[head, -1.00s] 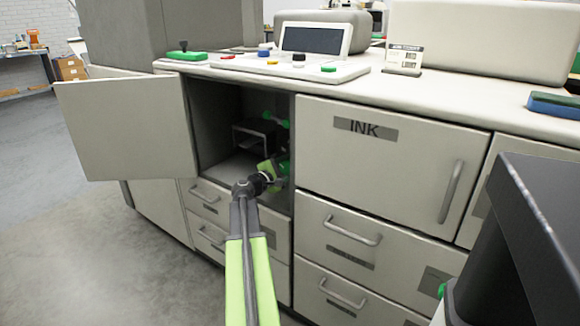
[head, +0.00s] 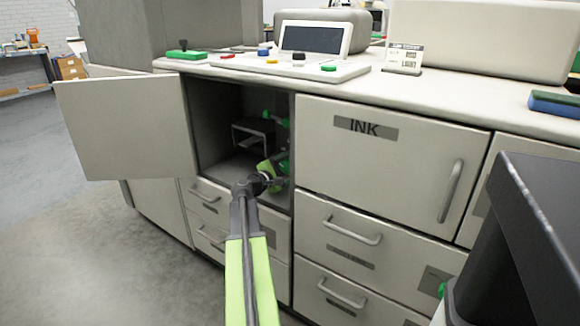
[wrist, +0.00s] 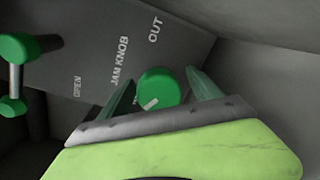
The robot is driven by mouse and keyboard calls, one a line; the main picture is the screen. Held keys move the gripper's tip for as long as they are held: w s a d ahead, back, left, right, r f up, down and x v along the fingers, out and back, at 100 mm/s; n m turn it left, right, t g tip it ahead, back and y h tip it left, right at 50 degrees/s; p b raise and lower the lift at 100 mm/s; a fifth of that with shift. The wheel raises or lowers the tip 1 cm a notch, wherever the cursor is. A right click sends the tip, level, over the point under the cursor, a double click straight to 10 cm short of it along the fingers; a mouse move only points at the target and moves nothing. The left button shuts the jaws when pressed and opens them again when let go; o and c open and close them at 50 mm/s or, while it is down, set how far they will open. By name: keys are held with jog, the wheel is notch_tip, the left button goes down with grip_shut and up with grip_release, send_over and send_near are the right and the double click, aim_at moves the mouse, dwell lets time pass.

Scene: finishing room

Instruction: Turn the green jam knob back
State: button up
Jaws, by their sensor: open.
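The green jam knob (wrist: 160,88) shows in the wrist view as a round green knob with a pale mark on its face. It is beside the printed words "JAM KNOB" on a grey panel. My gripper (wrist: 160,92) is open, with one finger on each side of the knob as seen from the wrist; I cannot tell whether the fingers touch it. In the head view my gripper (head: 280,168) reaches into the open cabinet, by a green part (head: 285,166) at its right side. My arm partly hides that area.
The open door (head: 130,125) stands at the left of the cabinet. A green-ended handle (wrist: 15,75) is at the left in the wrist view, near the word "OPEN". The closed INK door (head: 385,160) is right of the opening. A grey bracket (head: 250,130) is inside.

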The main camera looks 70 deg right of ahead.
jog(key=shift+a, duration=0.1)
jog(key=p+v, duration=0.1)
jog(key=v, duration=1.6)
jog(key=shift+w+a, duration=0.1)
